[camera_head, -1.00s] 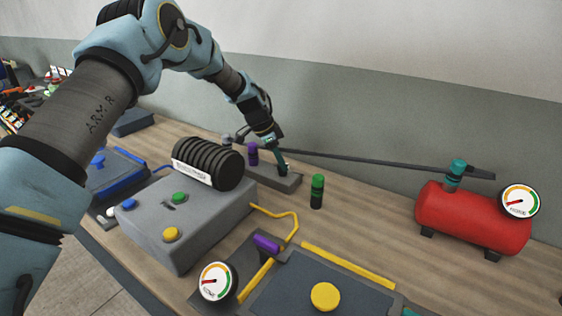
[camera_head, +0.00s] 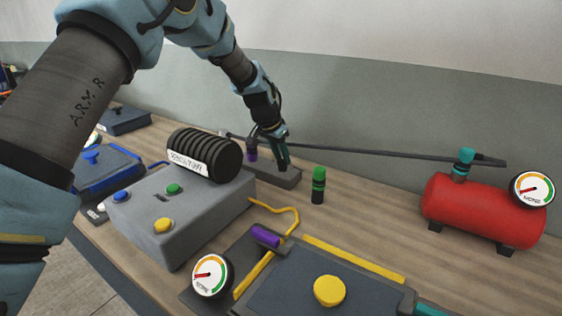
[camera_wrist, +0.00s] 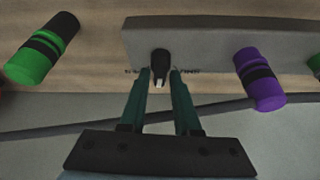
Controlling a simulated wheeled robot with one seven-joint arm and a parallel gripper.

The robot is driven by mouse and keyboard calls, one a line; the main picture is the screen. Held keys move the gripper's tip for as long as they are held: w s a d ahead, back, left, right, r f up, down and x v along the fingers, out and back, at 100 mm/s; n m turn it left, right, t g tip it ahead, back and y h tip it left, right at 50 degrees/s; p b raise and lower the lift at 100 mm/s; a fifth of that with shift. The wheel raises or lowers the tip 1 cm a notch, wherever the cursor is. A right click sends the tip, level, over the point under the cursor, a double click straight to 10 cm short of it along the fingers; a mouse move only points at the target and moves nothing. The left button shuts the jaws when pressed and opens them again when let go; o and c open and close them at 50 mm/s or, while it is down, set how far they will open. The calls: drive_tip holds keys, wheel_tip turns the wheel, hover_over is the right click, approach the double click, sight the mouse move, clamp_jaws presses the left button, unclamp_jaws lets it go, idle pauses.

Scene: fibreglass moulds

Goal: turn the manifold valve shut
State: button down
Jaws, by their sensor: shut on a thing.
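The manifold (camera_head: 290,181) is a low grey block on the bench near the wall; it fills the upper part of the wrist view (camera_wrist: 210,38). Its valve is a small black knob (camera_wrist: 159,62) with a white mark, whose mark points down in the wrist view, between small labels too blurred to read. My gripper (camera_head: 283,168) reaches down onto the block. In the wrist view its teal fingertips (camera_wrist: 160,74) are closed on the valve knob, one on each side. In the head view the fingers hide the knob.
A purple-capped cylinder (camera_head: 251,150) stands beside my gripper, and a green-capped one (camera_head: 318,186) stands to the right. A dark pipe (camera_head: 390,156) runs behind to a red tank (camera_head: 480,211). A grey button box (camera_head: 185,215) is in front. Bare bench lies before the tank.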

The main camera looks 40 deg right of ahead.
drive_tip(key=n+t, duration=0.1)
drive_tip(key=n, duration=0.1)
drive_tip(key=n+t+y+b, duration=0.1)
drive_tip(key=n, duration=0.2)
drive_tip(key=shift+s+d+f, duration=0.1)
drive_tip(key=shift+s, duration=0.1)
drive_tip(key=n+t+y, duration=0.1)
drive_tip(key=n, duration=0.4)
drive_tip(key=shift+n, duration=0.3)
drive_tip(key=shift+f, duration=0.1)
drive_tip(key=c, duration=0.8)
unclamp_jaws()
drive_tip(key=shift+r, duration=0.3)
drive_tip(key=b+v, duration=0.3)
drive_tip(key=v, duration=0.7)
drive_tip(key=shift+s, duration=0.25)
